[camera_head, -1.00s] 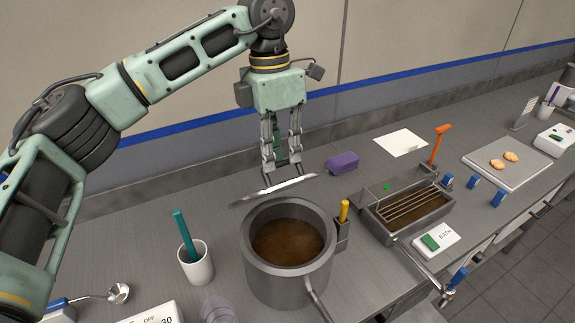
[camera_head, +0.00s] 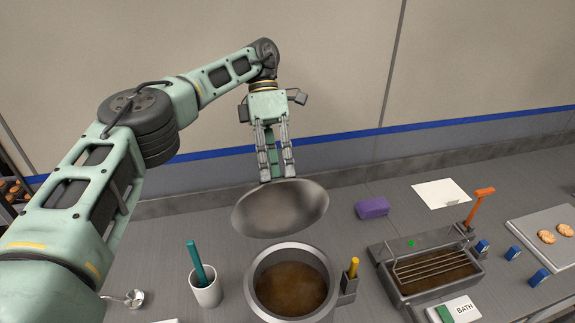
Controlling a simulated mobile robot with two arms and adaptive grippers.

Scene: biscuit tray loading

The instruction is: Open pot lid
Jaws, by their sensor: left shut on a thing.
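The steel pot (camera_head: 250,285) stands on the counter at the lower middle, its mouth uncovered and brown liquid (camera_head: 291,288) inside. The round metal lid (camera_head: 281,208) is held up in the air behind and above the pot, tilted so its broad face shows towards me. My left gripper (camera_head: 277,178) is shut on the lid at its upper edge; the exact grip point is partly hidden behind the lid. The lid is apart from the pot's rim. My right gripper is not in view.
A white cup (camera_head: 206,294) with a teal-handled tool (camera_head: 195,262) stands left of the pot. A yellow-handled tool (camera_head: 353,268) sits in a holder at the pot's right. A bath with a wire rack (camera_head: 430,268), a purple block (camera_head: 372,208) and a biscuit tray (camera_head: 530,224) are to the right.

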